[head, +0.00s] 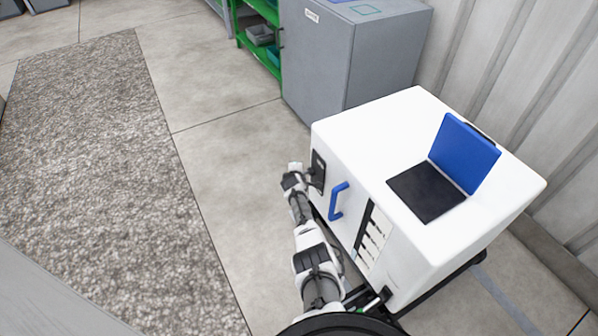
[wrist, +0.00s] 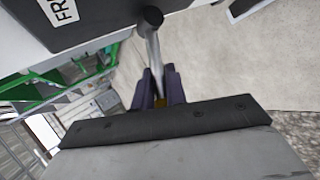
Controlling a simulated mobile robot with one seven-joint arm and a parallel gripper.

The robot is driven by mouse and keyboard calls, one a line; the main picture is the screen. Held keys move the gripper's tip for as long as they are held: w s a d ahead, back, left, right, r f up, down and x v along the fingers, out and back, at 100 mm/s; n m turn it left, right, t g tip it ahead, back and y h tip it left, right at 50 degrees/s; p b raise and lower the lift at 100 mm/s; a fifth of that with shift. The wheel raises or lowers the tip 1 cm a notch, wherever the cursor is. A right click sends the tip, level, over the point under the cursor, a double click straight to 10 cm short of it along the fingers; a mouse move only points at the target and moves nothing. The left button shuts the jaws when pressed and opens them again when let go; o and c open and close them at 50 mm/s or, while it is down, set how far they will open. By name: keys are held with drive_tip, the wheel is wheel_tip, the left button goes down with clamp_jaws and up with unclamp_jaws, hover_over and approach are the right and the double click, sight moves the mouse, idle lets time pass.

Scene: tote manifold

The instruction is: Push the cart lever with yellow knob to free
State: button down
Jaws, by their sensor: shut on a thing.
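The white cart (head: 335,135) stands at the right in the head view, with a dark plate (head: 318,168) on its side face. In the wrist view the plate (wrist: 100,22) carries a white label that begins "FR"; the rest is cut off. A grey metal lever (wrist: 154,55) runs from a black round pivot (wrist: 152,17) down between my fingers. A bit of the yellow knob (wrist: 160,102) shows between them; most of it is hidden. My gripper (wrist: 159,88) is shut on the lever at its knob end. In the head view the lever is too small to make out.
A blue handle (head: 337,201) sticks out from the cart's side near my arm. An open blue-and-black laptop (head: 465,154) lies on the cart top. A grey cabinet (head: 330,65) and green shelf (head: 243,40) stand behind. Floor (head: 215,170) left of the cart is clear.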

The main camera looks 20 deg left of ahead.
drive_tip(key=shift+w+r+m+g+y+p, duration=0.35)
drive_tip(key=shift+r+m+g+y+p, duration=0.25)
drive_tip(key=shift+r+g, duration=0.25)
drive_tip(key=c, duration=1.4)
unclamp_jaws()
drive_tip(key=shift+c, duration=0.2)
drive_tip(key=shift+d, duration=0.15)
drive_tip(key=shift+s+d+r+p, duration=0.15)
drive_tip(key=shift+s+r+p, duration=0.15)
drive_tip(key=shift+p, duration=0.4)
drive_tip(key=p+v, duration=0.4)
drive_tip(key=v, duration=0.8)
drive_tip(key=shift+r, duration=0.4)
drive_tip(key=shift+s+d, duration=0.1)
drive_tip(key=shift+s, duration=0.05)
